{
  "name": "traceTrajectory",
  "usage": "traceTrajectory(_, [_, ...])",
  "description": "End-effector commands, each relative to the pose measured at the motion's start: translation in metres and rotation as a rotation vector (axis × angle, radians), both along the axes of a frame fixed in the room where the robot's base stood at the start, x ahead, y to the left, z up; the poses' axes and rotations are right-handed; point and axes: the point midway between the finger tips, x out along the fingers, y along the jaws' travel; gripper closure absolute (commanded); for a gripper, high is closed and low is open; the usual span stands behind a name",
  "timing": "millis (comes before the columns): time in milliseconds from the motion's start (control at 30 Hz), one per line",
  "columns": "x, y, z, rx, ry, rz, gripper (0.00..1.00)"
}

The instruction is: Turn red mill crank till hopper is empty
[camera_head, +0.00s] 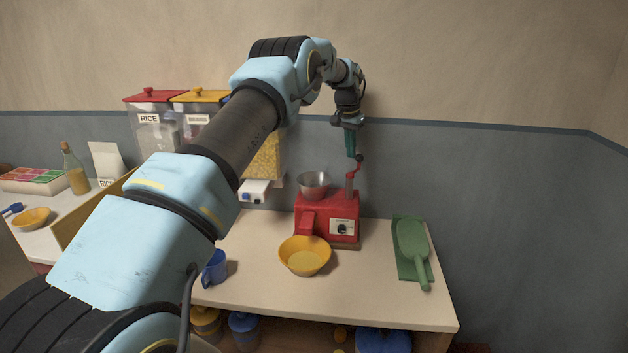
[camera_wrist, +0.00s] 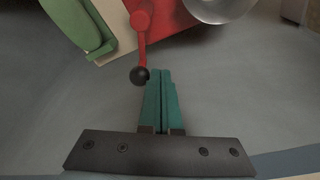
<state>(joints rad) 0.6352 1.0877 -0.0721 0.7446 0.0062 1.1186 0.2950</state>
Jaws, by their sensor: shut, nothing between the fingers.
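The red mill (camera_head: 318,221) stands on the counter with a steel hopper bowl (camera_head: 313,182) on top; whether anything is in the hopper I cannot tell. Its red crank (camera_head: 354,170) rises at the right side of the mill. In the wrist view the crank arm (camera_wrist: 142,38) ends in a dark round knob (camera_wrist: 139,75). My gripper (camera_head: 351,152) is above the mill, pointing down, with green fingers. In the wrist view my gripper (camera_wrist: 160,74) has its fingers together, empty, just right of the knob; whether they touch it I cannot tell.
A yellow bowl (camera_head: 304,257) sits in front of the mill. A green scoop (camera_head: 411,240) lies on a green board to the right. The wall is close behind the counter.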

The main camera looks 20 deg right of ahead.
Motion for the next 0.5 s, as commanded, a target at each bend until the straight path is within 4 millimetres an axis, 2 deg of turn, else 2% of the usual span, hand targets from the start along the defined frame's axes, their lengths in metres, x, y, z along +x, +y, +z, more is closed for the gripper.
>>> traceTrajectory(500, [0.0, 0.0, 0.05, -0.001, -0.002, 0.0, 1.0])
